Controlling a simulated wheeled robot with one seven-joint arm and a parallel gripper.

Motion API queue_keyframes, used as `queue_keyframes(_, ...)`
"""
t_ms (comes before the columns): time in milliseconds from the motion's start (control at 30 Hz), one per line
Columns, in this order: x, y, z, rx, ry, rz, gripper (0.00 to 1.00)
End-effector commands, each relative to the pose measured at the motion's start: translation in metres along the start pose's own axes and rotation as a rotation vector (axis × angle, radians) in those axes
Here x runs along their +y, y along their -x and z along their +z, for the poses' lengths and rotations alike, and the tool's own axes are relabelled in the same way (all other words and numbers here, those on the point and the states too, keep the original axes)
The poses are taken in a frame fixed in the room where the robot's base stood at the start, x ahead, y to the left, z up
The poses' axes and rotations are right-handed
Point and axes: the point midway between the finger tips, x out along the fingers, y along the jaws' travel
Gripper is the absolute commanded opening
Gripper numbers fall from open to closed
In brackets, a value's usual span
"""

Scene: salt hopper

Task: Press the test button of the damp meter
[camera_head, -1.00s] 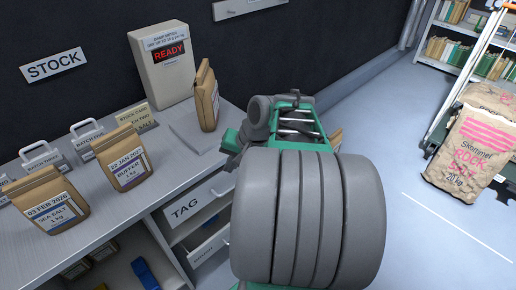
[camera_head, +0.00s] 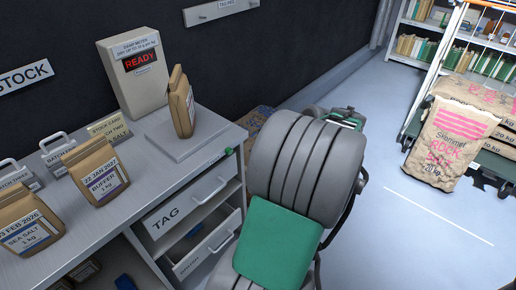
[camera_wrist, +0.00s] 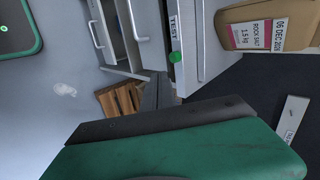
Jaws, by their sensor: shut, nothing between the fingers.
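The damp meter (camera_head: 135,82) is a pale upright box at the back of the counter, its display reading READY in red. A brown paper bag (camera_head: 181,103) stands on the flat plate (camera_head: 163,138) before it; the wrist view shows its rock salt label (camera_wrist: 262,34). The green test button (camera_wrist: 175,57) sits beside the word TEST on the counter's front edge. It also shows small in the head view (camera_head: 228,151). My gripper (camera_wrist: 161,88) is shut and empty, close below the button in the wrist view, with a gap visible. My arm hides it in the head view.
Drawers under the counter, one marked TAG (camera_head: 167,222), stand partly open near my arm. Paper bags (camera_head: 97,172) and handled blocks line the counter's left. A large rock salt sack (camera_head: 450,140) and shelves stand at right; the floor between is clear.

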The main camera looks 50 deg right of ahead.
Motion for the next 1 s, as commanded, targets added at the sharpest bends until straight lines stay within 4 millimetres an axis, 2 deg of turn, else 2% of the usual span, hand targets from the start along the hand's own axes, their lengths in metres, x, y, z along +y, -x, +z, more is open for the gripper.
queue_keyframes(33,0.002,-0.014,0.002,-0.005,0.002,0.001,0.00)
queue_keyframes(267,0.001,-0.064,0.002,-0.005,0.002,0.001,0.00)
queue_keyframes(400,-0.017,-0.080,0.001,-0.002,0.005,0.001,0.00)
queue_keyframes(567,-0.024,-0.089,0.001,-0.002,0.002,0.002,0.00)
queue_keyframes(867,-0.025,-0.089,0.001,0.000,0.001,0.002,0.00)
queue_keyframes(1000,-0.035,-0.094,0.000,-0.001,0.002,0.001,0.00)
